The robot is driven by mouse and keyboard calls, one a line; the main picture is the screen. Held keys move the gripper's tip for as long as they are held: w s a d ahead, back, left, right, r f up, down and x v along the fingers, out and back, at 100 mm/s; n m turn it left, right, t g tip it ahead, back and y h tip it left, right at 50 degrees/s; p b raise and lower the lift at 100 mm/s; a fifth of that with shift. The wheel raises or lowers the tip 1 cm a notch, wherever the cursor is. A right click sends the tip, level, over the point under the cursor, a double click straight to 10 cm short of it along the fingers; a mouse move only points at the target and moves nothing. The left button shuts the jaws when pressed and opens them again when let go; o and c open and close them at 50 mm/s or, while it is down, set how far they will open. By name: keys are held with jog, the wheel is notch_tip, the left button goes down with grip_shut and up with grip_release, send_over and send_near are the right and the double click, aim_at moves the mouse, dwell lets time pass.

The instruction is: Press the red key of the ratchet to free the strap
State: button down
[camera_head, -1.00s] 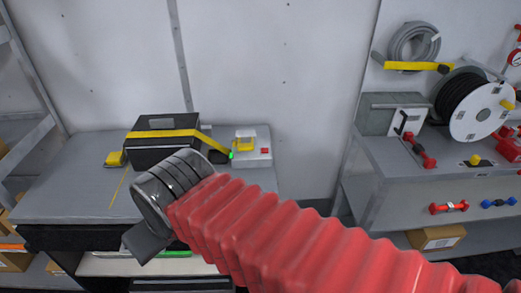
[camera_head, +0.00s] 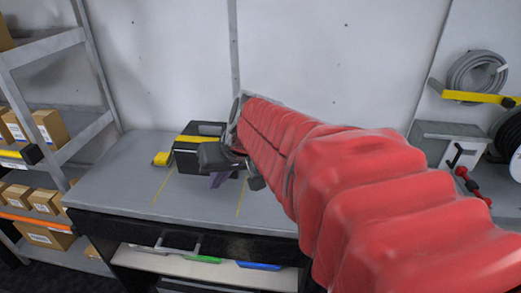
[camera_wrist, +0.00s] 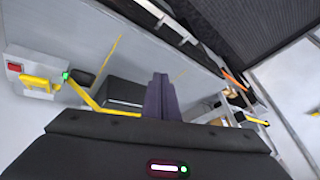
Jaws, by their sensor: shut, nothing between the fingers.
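The red key (camera_wrist: 13,67) shows in the wrist view on a pale grey ratchet box at the far left, beside a yellow handle (camera_wrist: 38,84). A small green light (camera_wrist: 65,76) is near the handle. The yellow strap (camera_wrist: 92,101) runs from there to the black case (camera_wrist: 125,92). In the head view the case (camera_head: 187,163) stands on the bench with the strap (camera_head: 190,138) across it; my arm hides the ratchet box. My gripper (camera_wrist: 160,97) is shut and empty, its purple fingers together. In the head view it (camera_head: 218,180) is in front of the case, apart from the key.
The grey bench (camera_head: 110,180) has clear room at its left and front. A shelf rack with boxes (camera_head: 50,128) stands at the left. A hose coil (camera_head: 478,72) hangs on the right wall above another bench. Open shelving (camera_head: 175,262) lies below the bench front.

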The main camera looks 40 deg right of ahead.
jog(key=w+d+f+m, duration=0.1)
jog(key=d+m, duration=0.1)
jog(key=d, duration=0.7)
jog(key=w+d+f+m+t+h, duration=0.1)
jog(key=d+m, duration=0.1)
jog(key=d, duration=0.8)
jog(key=w+d+f+m+t, duration=0.1)
jog(key=d+m, duration=0.1)
jog(key=d, duration=0.8)
jog(key=shift+w+d+f+h, duration=0.1)
jog(key=shift+w+f+h, duration=0.15)
jog(key=shift+h, duration=0.05)
jog(key=s+d+f+m+h, duration=0.1)
jog(key=s+d+f, duration=0.1)
jog(key=d, duration=0.7)
jog(key=shift+s+m+t, duration=0.3)
jog(key=shift+s+t, duration=0.1)
jog(key=shift+a, duration=0.1)
jog(key=shift+f, duration=4.35)
jog(key=shift+f, duration=0.8)
jog(key=shift+r, duration=0.85)
